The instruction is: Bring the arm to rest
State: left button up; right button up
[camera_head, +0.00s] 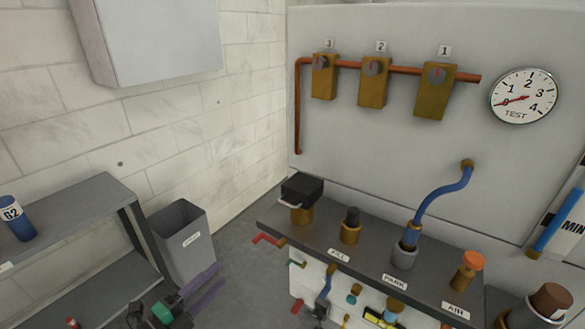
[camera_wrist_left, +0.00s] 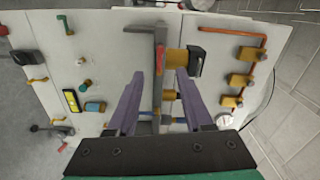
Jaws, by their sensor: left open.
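My left gripper (camera_head: 219,274) is low in the head view, in front of the grey bin and left of the washer bench (camera_head: 350,258). Its two purple fingers are spread apart with nothing between them. In the left wrist view the open fingers of my left gripper (camera_wrist_left: 158,73) point toward the bench, which looks turned on its side there. The gap between fingers and bench cannot be judged exactly. My right gripper does not show.
A grey bin (camera_head: 184,246) stands by the wall. A grey shelf (camera_head: 80,215) with a blue O2 bottle (camera_head: 16,218) is at the left. Valves and a blue hose (camera_head: 437,195) stand on the bench. Coloured handles, such as a red one (camera_head: 267,239), stick out from its front.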

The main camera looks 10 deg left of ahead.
pick_arm(q)
jog(key=s+a+f+n+g+y+p, duration=0.2)
jog(key=s+f+n, duration=0.15)
jog(key=f, duration=0.55)
jog(key=s+a+f+n+g+y+p, duration=0.1)
jog(key=s+f+n+g+y+p, duration=0.15)
jog(key=f+n, duration=0.45)
jog(key=s+a+f+n+g+y+p, duration=0.2)
jog(key=f+n+g+p, duration=0.1)
jog(key=f, duration=0.8)
jog(key=s+d+f+n+g+p, duration=0.1)
jog(key=s+f+g, duration=0.3)
jog(key=s, duration=0.6)
jog(key=s+d+f+n+g+p, duration=0.2)
jog(key=s+d+f+n+g, duration=0.1)
jog(key=s+f, duration=0.5)
jog(key=s+d+g, duration=0.1)
jog(key=s, duration=0.2)
jog(key=shift+n, duration=0.35)
jog(key=shift+s, duration=0.1)
